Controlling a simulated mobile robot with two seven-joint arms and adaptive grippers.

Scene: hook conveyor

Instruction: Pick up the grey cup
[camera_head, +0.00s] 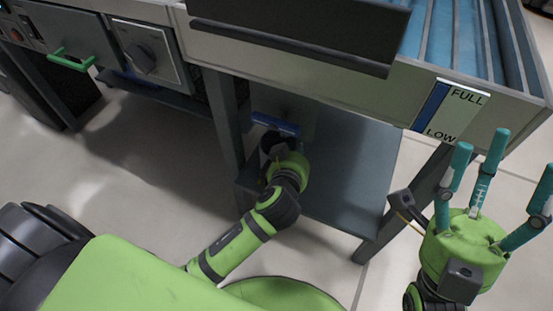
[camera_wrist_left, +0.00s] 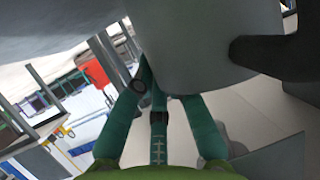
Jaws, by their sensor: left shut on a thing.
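A large grey rounded surface (camera_wrist_left: 200,55), which looks like the grey cup, fills the upper middle of the left wrist view. My left gripper (camera_wrist_left: 152,85) has its teal fingers drawn in against it, and the grey surface hides the tip of the right-hand finger. In the head view my left arm reaches in under the conveyor; its gripper (camera_head: 277,140) is at a blue handle, with its fingers and any cup hidden. My right gripper (camera_head: 482,170) has its teal fingers spread, pointing up and empty, at the right of the conveyor.
The conveyor (camera_head: 310,75) with blue rollers and a FULL/LOW label (camera_head: 450,110) stands above. A blue handle (camera_head: 275,123) is beside the left gripper, and a green handle (camera_head: 70,60) is at upper left. A table leg (camera_head: 225,115) stands close left. Open floor (camera_head: 130,170) lies to the left.

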